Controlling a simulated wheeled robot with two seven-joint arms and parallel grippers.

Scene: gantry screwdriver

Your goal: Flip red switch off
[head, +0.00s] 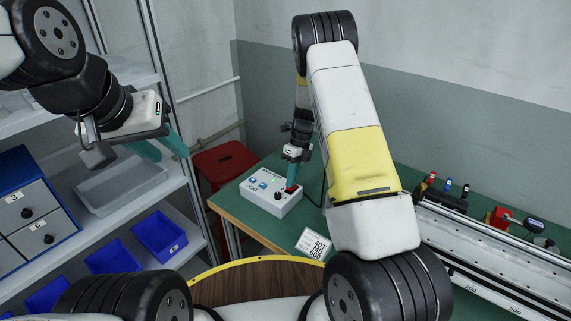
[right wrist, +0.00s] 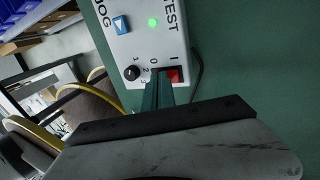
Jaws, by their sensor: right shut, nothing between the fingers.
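A white control box (head: 272,191) sits on the green table, and the same box (right wrist: 140,35) fills the top of the right wrist view. Its red switch (right wrist: 175,76) is at the corner, beside the marks 0 and I. My right gripper (head: 291,175) is shut with nothing between its teal fingers. In the right wrist view its fingertips (right wrist: 158,78) are at the switch's left side, below the 0 mark; whether they touch it I cannot tell. My left gripper (head: 160,147) hangs empty before the shelves, its two teal fingers apart.
A green light (right wrist: 153,22), a blue button (right wrist: 121,25) and a black knob (right wrist: 131,73) are on the box. A metal rail (head: 500,255) runs at right. A red stool (head: 224,160) stands behind; shelves with blue bins (head: 160,234) are left.

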